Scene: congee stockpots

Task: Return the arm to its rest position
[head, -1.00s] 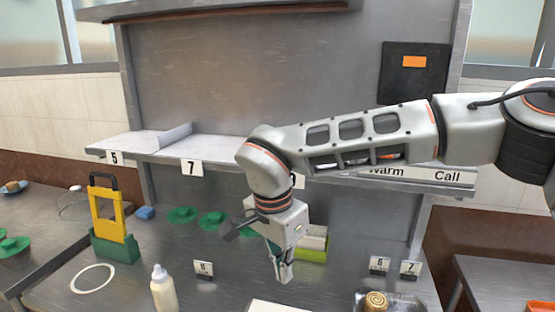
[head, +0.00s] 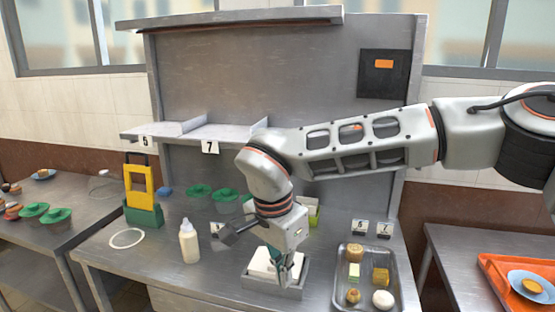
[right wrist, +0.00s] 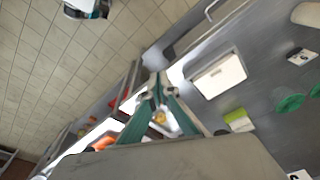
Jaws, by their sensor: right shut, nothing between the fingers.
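My right arm reaches in from the right of the head view, bent at the elbow, with its forearm hanging down over the steel counter (head: 215,278). My right gripper (head: 285,280) points down, shut and empty, in front of a white block or stack in a grey tray (head: 259,283). I cannot tell whether the fingertips touch the tray. In the right wrist view the shut green-and-grey fingers (right wrist: 160,90) show at the middle. My left gripper is in neither view.
A metal tray (head: 372,254) with several food pieces lies right of the gripper. A squeeze bottle (head: 189,242), a yellow-green stand (head: 141,196) and green-lidded pots (head: 226,196) stand left. An orange tray (head: 497,285) sits on the right-hand table. A shelf (head: 230,134) is behind.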

